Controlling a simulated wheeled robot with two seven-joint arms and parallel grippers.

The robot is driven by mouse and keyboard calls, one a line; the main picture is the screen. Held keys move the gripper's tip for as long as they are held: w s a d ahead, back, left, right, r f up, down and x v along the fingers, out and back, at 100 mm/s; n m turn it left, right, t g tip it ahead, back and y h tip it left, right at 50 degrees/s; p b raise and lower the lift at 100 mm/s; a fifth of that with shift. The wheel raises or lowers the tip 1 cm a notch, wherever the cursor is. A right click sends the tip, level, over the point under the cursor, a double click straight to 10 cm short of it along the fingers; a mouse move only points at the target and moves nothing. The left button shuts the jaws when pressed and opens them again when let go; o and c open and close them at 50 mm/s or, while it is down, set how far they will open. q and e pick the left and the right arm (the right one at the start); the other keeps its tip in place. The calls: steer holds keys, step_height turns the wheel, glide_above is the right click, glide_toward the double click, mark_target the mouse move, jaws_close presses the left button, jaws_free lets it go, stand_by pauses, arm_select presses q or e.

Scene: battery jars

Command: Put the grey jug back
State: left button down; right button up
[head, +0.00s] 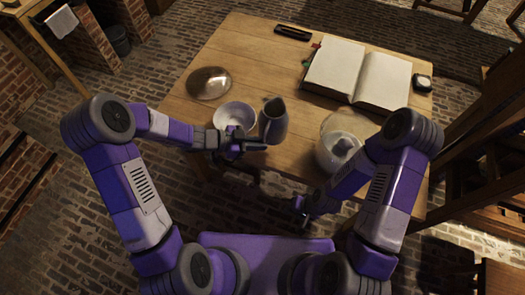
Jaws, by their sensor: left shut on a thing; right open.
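The grey jug (274,122) is near the front middle of the wooden table, upright or nearly so. My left gripper (250,146) is shut on it at its lower left side. I cannot tell whether the jug's base touches the table. My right gripper (300,207) is open and empty, low in front of the table's front edge.
A white bowl (234,113) is just left of the jug, close behind my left gripper. A glass jar (335,158) with something grey inside stands to the right.

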arm_select(q)
step_height(320, 180, down, 6)
steer(key=b, duration=0.2)
steer(key=shift+f, duration=0.2)
steer(key=shift+w, duration=0.1)
steer(key=shift+f, duration=0.2)
steer(key=c, duration=1.2)
jaws_free()
steer(key=shift+r, duration=0.1)
